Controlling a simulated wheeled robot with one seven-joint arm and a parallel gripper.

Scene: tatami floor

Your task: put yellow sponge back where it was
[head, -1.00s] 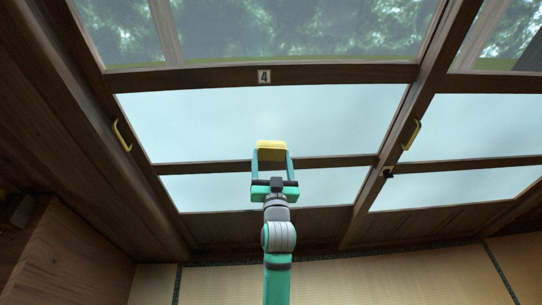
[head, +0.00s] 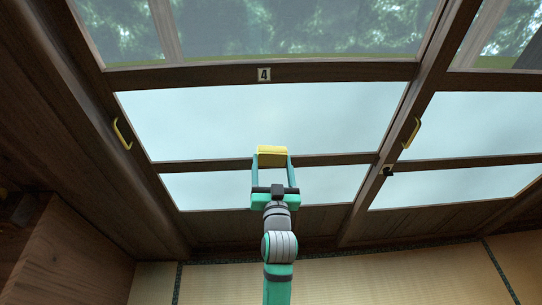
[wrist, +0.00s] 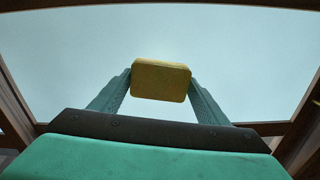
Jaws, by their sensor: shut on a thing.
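The yellow sponge (head: 272,151) is a small rounded block. My gripper (head: 272,160) is shut on it, one teal finger on each side, and holds it up in front of the frosted pane of a sliding window panel. In the wrist view the sponge (wrist: 160,80) sits between the tips of my gripper's fingers (wrist: 160,84), with the pale pane behind it. I cannot tell how far the sponge is from the pane. No empty place for the sponge is marked in these views.
The wooden panel carries a label "4" (head: 264,75) and a yellow handle (head: 122,134) at left. Another yellow handle (head: 411,133) and a dark latch (head: 388,169) are at right. Tatami (head: 400,276) lies below. A wooden box-like piece (head: 70,255) stands at lower left.

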